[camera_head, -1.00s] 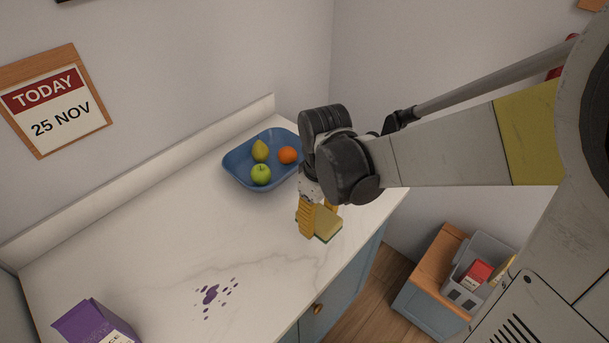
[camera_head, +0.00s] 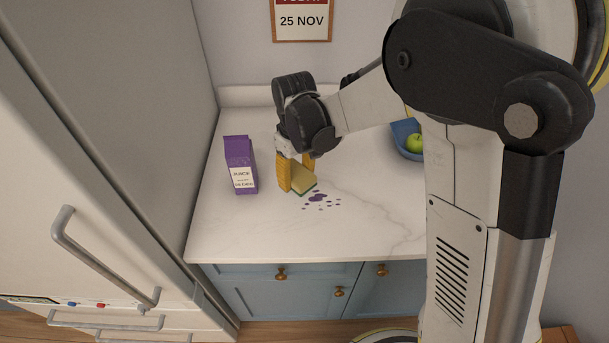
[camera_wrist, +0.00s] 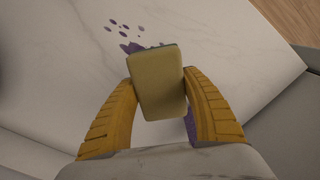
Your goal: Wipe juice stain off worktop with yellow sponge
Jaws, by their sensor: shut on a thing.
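The yellow sponge (camera_head: 303,180) with a green underside is held between the yellow fingers of my gripper (camera_head: 298,177). The wrist view shows the sponge (camera_wrist: 157,84) gripped on both sides by the fingers of my gripper (camera_wrist: 158,92). In the head view the purple juice stain (camera_head: 318,199), a blot with several small drops, lies on the white marbled worktop (camera_head: 270,232) just right of and nearer than the sponge. In the wrist view the stain (camera_wrist: 130,47) shows beyond the sponge, partly hidden by it. Whether the sponge touches the worktop I cannot tell.
A purple juice carton (camera_head: 240,165) stands upright left of my gripper. A blue bowl (camera_head: 403,137) with a green apple (camera_head: 415,143) is at the right, partly hidden by my arm. A tall fridge (camera_head: 95,150) borders the worktop's left side. The worktop's front is clear.

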